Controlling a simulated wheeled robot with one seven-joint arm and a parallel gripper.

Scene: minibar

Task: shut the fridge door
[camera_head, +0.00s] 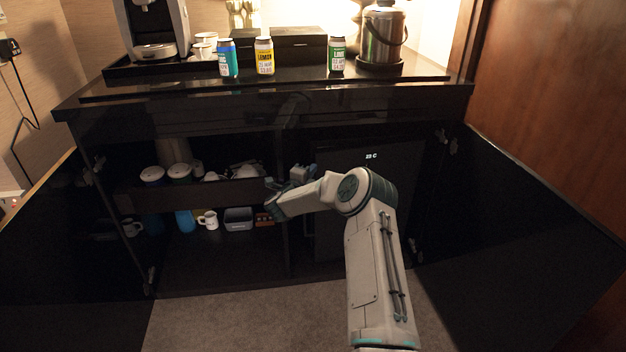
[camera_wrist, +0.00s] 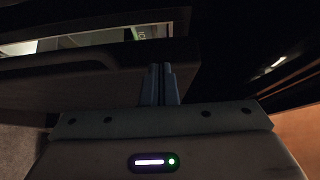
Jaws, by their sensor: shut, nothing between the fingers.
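The black fridge front (camera_head: 400,168), with a small "23 C" display, is in the right half of the low cabinet. My forearm partly covers it in the head view, and I cannot tell from there how far its door stands open. My gripper (camera_head: 299,174) is at the fridge's left side, by the cabinet's middle divider. In the wrist view my gripper (camera_wrist: 158,72) is shut and empty, its fingers close to the edge of a dark panel (camera_wrist: 85,84), probably the fridge door. A pale, lit gap shows beyond that panel; contact is unclear.
The cabinet's left door (camera_head: 70,260) and right door (camera_head: 520,230) stand wide open. Several cans, a coffee machine (camera_head: 155,25) and a kettle (camera_head: 383,35) stand on top.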

